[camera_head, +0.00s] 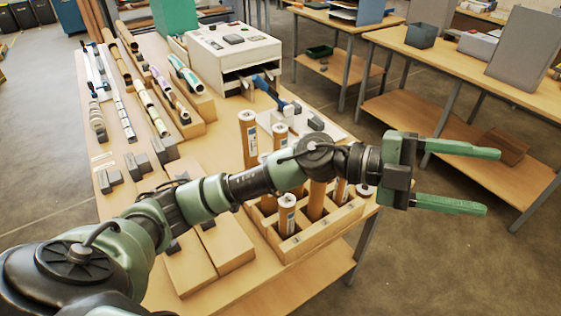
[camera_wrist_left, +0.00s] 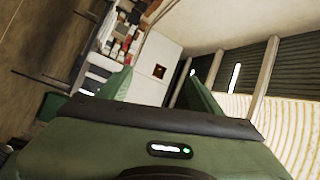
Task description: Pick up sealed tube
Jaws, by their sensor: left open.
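Several brown cardboard tubes (camera_head: 247,140) stand upright in a divided wooden crate (camera_head: 309,237) at the table's front right. Some have light end caps and labels, such as the front tube (camera_head: 287,212). I cannot tell which one is the sealed tube. My left gripper (camera_head: 483,181) is open and empty, right of the crate and beyond the table edge, pointing right. My left arm passes in front of the crate and hides parts of several tubes. In the left wrist view the open green fingers (camera_wrist_left: 160,90) have nothing between them. My right gripper is not seen.
Racks of rolls (camera_head: 150,100) lie at the left. Side tables (camera_head: 480,70) stand at the right, with open floor (camera_head: 450,260) below my left gripper.

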